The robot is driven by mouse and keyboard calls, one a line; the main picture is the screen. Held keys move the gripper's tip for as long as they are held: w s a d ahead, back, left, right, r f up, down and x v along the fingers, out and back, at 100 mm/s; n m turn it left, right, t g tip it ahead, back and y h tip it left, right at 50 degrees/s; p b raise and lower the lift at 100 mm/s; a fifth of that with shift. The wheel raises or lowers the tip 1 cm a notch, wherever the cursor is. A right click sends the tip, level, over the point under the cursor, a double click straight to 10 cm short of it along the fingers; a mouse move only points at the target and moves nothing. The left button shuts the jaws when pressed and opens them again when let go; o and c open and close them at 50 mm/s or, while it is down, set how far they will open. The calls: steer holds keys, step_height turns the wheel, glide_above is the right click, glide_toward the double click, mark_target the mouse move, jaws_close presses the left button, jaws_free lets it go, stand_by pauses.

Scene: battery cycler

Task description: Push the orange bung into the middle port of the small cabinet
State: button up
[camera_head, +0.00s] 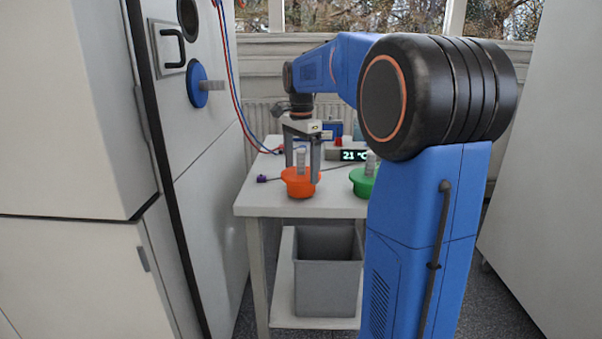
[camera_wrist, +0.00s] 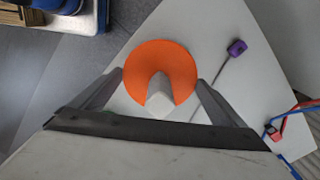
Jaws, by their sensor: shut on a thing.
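The orange bung (camera_head: 299,188) is at the left of the white table, with its pale upright handle (camera_head: 301,156) between the fingers of my gripper (camera_head: 302,176). My gripper is shut on the handle from above. The wrist view shows the orange disc (camera_wrist: 155,58) beneath the fingers (camera_wrist: 159,82). I cannot tell whether the bung still touches the table. The small cabinet (camera_head: 205,135) stands at the left. Its face has a dark round port (camera_head: 188,17) at the top and a blue bung (camera_head: 197,86) with a grey handle below it. No other port shows clearly.
The table (camera_head: 252,199) also bears a green bung (camera_head: 362,184), partly behind my arm, and a display (camera_head: 349,155). A purple-ended probe (camera_head: 262,178) lies near the orange bung. Red and blue hoses (camera_head: 233,85) hang beside the cabinet. A grey bin (camera_head: 328,288) is below.

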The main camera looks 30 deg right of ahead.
step_height(320, 180, up, 14)
steer(key=shift+r, duration=0.15)
stand_by(0.7)
stand_by(0.4)
